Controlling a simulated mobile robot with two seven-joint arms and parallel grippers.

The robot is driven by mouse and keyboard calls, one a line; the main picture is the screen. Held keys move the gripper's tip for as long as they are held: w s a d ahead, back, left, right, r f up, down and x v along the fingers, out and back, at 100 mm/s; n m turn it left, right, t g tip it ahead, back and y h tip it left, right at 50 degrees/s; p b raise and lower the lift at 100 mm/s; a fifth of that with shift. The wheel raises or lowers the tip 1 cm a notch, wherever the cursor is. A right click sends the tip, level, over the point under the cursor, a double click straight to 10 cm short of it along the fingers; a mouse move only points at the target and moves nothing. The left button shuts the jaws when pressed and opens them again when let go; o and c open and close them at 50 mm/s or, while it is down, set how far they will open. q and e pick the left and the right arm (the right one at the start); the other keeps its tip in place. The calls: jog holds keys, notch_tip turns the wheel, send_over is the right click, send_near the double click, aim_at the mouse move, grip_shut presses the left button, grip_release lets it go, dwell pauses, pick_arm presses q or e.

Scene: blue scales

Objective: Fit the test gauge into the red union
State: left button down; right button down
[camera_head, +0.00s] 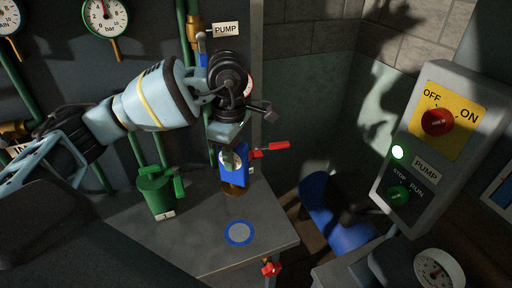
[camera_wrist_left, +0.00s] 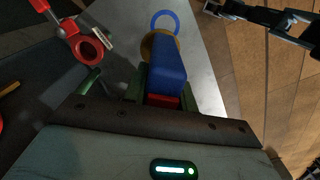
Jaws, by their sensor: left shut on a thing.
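My left gripper (camera_head: 229,138) points down over the grey table and is shut on a blue block (camera_head: 238,172), which may be the test gauge's body. In the left wrist view the block (camera_wrist_left: 167,64) lies between green fingers, with red at its near end. A brown, brass-like round part (camera_head: 233,188) is below it; I cannot tell whether it touches the table. A red fitting with a lever (camera_head: 277,147) is just right of the block. The left wrist view also shows a red ring with a lever (camera_wrist_left: 88,47); I cannot tell which part is the union.
A green pot labelled 1 (camera_head: 157,192) stands left of the block. A blue ring mark (camera_head: 239,233) lies nearer on the bare tabletop. A red valve (camera_head: 270,268) is at the front edge. A pump control box (camera_head: 436,146) and a dial (camera_head: 437,270) are at right.

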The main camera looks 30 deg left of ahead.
pick_arm(q)
jog(key=shift+w+d+r+m, duration=0.15)
jog(key=shift+w+r+m, duration=0.15)
jog(key=shift+w+r, duration=0.25)
jog(key=shift+f, duration=0.1)
pick_arm(e)
jog(key=shift+w+r, duration=0.25)
jog(key=shift+w, duration=0.1)
